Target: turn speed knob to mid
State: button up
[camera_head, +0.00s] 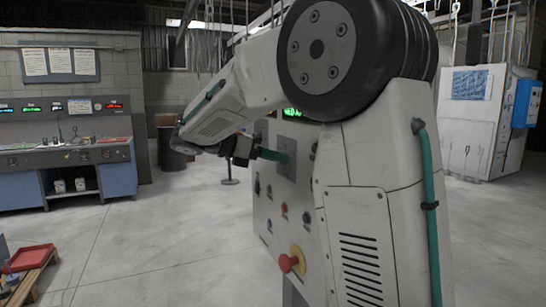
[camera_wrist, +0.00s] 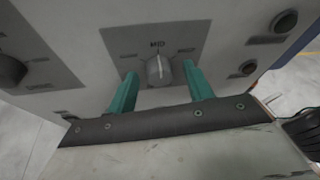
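The speed knob (camera_wrist: 158,70) is a small grey knob on a darker square plate (camera_wrist: 190,36) with "MID" printed above it. Its pale pointer line stands close to upright, toward the MID mark. My gripper (camera_wrist: 159,72) has two teal fingers, one on each side of the knob. In the head view my gripper (camera_head: 270,155) is at the plate (camera_head: 290,152) on the panel (camera_head: 290,190), and the knob is hidden there.
A dark knob (camera_wrist: 8,70) sits to the left and two dark buttons (camera_wrist: 285,23) to the right of the plate. A red mushroom button (camera_head: 290,263) is low on the panel. A blue console (camera_head: 70,165) stands far left. The floor (camera_head: 160,240) between is mostly clear.

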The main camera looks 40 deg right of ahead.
jog(key=v, duration=0.7)
jog(key=shift+w+a+r, duration=0.15)
jog(key=shift+a, duration=0.2)
dwell(0.4)
